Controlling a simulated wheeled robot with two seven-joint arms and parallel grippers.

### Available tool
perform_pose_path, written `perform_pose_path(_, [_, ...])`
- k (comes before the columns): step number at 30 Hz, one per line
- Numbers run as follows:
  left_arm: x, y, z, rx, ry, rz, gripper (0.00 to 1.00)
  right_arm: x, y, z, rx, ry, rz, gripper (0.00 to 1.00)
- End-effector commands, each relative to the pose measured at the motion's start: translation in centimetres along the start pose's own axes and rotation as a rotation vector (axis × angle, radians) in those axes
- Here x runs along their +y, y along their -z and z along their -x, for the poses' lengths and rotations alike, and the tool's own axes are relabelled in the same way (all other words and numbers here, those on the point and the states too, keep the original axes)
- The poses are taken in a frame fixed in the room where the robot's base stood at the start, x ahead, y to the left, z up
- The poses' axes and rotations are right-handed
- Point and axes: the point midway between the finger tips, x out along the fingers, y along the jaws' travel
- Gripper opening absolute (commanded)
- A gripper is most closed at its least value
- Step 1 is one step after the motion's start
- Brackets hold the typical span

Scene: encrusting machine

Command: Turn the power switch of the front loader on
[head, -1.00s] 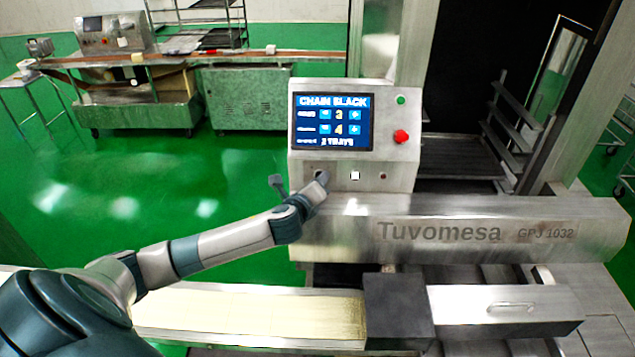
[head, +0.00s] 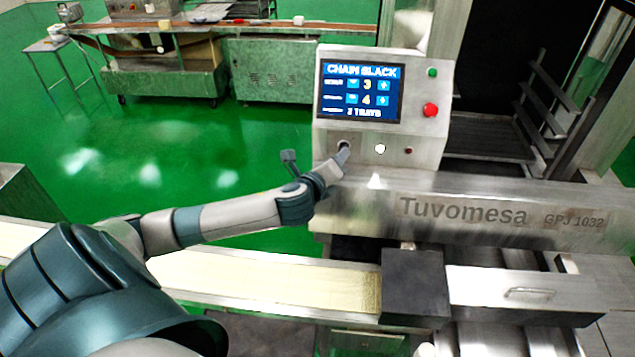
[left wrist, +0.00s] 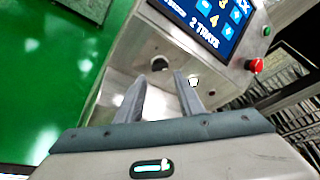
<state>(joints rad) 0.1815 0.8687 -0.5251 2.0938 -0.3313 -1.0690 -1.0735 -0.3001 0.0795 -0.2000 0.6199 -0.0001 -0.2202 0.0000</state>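The front loader's grey metal control panel (head: 385,165) stands in the middle of the head view. On its lower face are a dark round switch (head: 344,144), a white button (head: 380,149) and a small red light or button (head: 408,150). The labels are not readable, but the dark switch looks like the power switch. My left gripper (head: 341,156) is just in front of it. In the left wrist view its two fingers (left wrist: 160,88) are apart and empty, with the dark switch (left wrist: 159,63) beyond the gap. Whether they touch it is unclear. My right gripper is not in view.
The panel also has a screen (head: 360,92), a green button (head: 432,72) and a red emergency stop (head: 430,110). The Tuvomesa beam (head: 480,210) runs below it, and a pale conveyor (head: 270,278) lies in front. Green floor is open to the left.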

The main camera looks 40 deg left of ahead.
Motion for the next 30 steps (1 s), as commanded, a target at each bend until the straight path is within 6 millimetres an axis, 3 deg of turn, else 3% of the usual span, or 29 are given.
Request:
perform_pose_path(18, [0.2,0.2,10.1,0.002,0.001,0.0,0.34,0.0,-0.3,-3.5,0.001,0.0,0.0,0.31])
perform_pose_path(24, [0.1,0.1,11.7,0.001,0.0,-0.001,0.34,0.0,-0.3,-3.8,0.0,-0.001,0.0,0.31])
perform_pose_path(30, [0.1,0.0,11.9,0.001,-0.001,-0.001,0.34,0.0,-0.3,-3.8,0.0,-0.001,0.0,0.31])
